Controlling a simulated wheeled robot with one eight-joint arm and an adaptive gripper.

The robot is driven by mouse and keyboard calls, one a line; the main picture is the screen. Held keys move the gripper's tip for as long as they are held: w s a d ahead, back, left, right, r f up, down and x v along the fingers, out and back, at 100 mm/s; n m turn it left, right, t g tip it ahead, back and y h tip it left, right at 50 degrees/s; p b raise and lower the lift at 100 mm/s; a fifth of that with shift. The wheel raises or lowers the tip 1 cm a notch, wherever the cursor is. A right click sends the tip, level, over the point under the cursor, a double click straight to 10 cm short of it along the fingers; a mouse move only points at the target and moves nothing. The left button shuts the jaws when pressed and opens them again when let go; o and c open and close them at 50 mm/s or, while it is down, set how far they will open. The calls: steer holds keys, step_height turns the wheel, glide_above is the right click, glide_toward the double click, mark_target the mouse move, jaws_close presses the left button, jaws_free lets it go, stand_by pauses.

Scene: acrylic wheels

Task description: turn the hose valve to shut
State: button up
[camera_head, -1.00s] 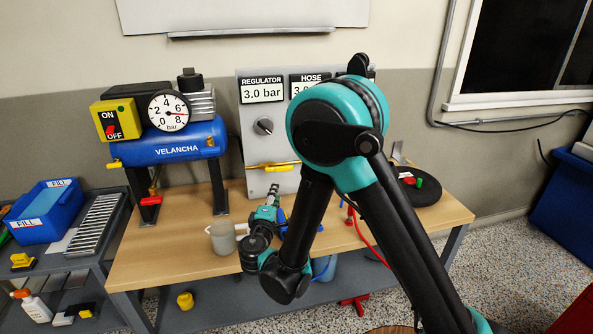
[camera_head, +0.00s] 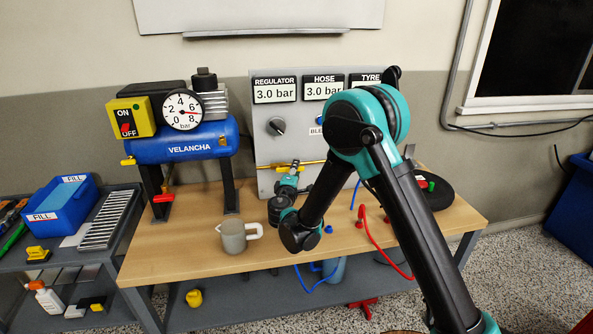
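A brass-yellow pipe (camera_head: 267,167) runs level across the lower part of the grey gauge panel (camera_head: 262,150). The hose valve appears to sit on this pipe, but my gripper covers its middle, so I cannot make out the handle's angle. My gripper (camera_head: 294,167) points up at the pipe, with its tips overlapping it in the picture. I cannot tell whether they touch the valve or whether the fingers are open. The hose display (camera_head: 322,90) reads 3.0 bar. My forearm hides part of the panel's right side.
A regulator knob (camera_head: 276,127) is above the pipe; its display (camera_head: 274,91) reads 3.0 bar. A blue compressor (camera_head: 180,143) stands left. A grey jug (camera_head: 234,239) stands near my wrist. A red hose (camera_head: 378,248) hangs right.

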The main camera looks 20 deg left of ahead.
steer(key=shift+w, duration=0.35)
steer(key=shift+c, duration=0.6)
jaws_close()
